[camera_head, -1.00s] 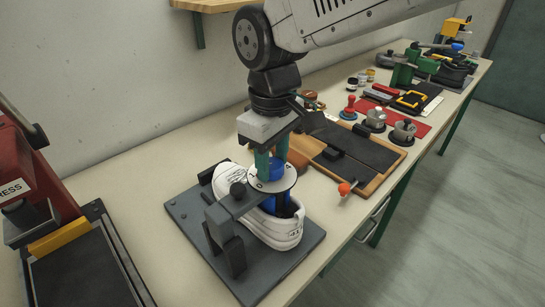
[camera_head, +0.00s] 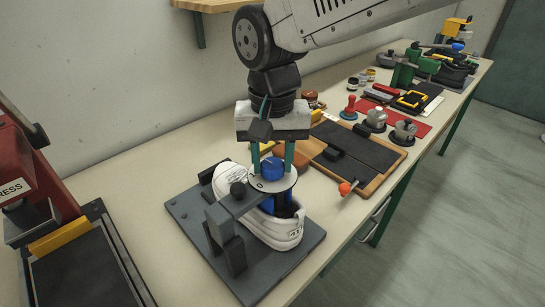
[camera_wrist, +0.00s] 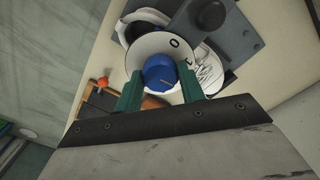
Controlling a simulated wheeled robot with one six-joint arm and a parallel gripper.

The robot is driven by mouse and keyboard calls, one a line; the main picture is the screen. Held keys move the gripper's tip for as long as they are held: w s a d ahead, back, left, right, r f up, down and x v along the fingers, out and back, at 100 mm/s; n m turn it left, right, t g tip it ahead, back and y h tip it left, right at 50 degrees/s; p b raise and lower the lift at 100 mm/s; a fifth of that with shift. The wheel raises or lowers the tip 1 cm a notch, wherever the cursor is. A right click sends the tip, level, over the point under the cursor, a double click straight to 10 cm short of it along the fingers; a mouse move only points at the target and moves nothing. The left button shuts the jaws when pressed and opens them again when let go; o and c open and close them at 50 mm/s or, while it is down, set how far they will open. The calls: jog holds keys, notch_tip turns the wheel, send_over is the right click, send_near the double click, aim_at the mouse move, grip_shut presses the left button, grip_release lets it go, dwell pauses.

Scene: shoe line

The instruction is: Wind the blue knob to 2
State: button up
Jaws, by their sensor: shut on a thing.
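The blue knob (camera_head: 272,168) stands on a round white dial (camera_head: 258,184) above a white shoe (camera_head: 284,238) on a dark grey base plate. My gripper (camera_head: 272,160) points down with a green finger on each side of the knob and is shut on it. In the wrist view the knob (camera_wrist: 159,70) sits between the fingers (camera_wrist: 160,86), with a pale line on its top. The dial (camera_wrist: 143,48) shows a "0" and another mark at the right, partly cut off by the knob and finger. The figure 2 cannot be made out.
A red press (camera_head: 30,170) stands at the left. A wooden-framed dark board (camera_head: 372,150) with an orange-tipped lever (camera_head: 344,188) lies at the right. Bare bench shows behind the fixture.

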aim_at(272, 164)
jog(key=shift+m, duration=0.6)
jog(key=o, duration=1)
notch_tip(272, 164, up, 8)
jog(key=shift+f, duration=0.1)
